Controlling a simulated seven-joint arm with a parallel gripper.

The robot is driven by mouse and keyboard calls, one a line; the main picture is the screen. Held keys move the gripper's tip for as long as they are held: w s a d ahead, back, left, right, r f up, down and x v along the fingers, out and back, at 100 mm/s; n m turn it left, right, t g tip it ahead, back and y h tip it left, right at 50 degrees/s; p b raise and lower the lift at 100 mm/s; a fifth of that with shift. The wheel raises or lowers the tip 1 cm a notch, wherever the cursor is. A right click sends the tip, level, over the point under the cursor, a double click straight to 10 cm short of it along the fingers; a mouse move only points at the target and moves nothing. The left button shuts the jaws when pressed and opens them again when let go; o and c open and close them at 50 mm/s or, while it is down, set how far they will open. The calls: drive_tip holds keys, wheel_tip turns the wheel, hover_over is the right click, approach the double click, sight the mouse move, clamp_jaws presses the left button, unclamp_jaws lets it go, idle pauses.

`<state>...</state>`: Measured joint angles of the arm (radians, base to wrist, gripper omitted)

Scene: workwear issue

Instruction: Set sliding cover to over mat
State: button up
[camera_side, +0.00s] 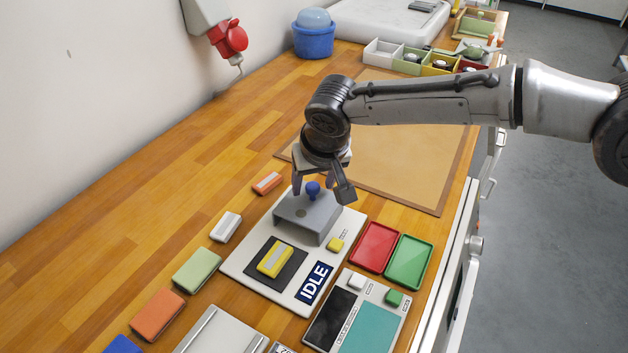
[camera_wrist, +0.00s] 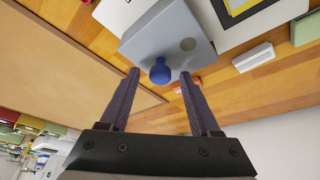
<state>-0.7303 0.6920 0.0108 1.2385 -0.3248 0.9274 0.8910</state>
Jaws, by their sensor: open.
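The sliding cover (camera_side: 311,214) is a grey box-like hood with a blue knob (camera_side: 313,188) on top. It stands at the far end of a white base plate (camera_side: 250,268). The dark mat (camera_side: 291,277) lies on the plate nearer the camera, uncovered, with a yellow and grey block (camera_side: 275,259) on it. My gripper (camera_side: 321,187) is above the cover, its fingers on either side of the knob. In the wrist view the blue knob (camera_wrist: 160,72) shows between the tips of my open gripper (camera_wrist: 160,78), with a gap on both sides.
An IDLE sign (camera_side: 314,283) and a yellow button (camera_side: 336,244) sit on the plate. Red (camera_side: 374,247) and green (camera_side: 408,262) trays stand to the right. Several coloured blocks, including an orange one (camera_side: 158,314), line the left. A brown mat (camera_side: 400,165) lies behind.

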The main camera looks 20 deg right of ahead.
clamp_jaws()
drive_tip(key=shift+r, duration=0.1)
idle(1.2)
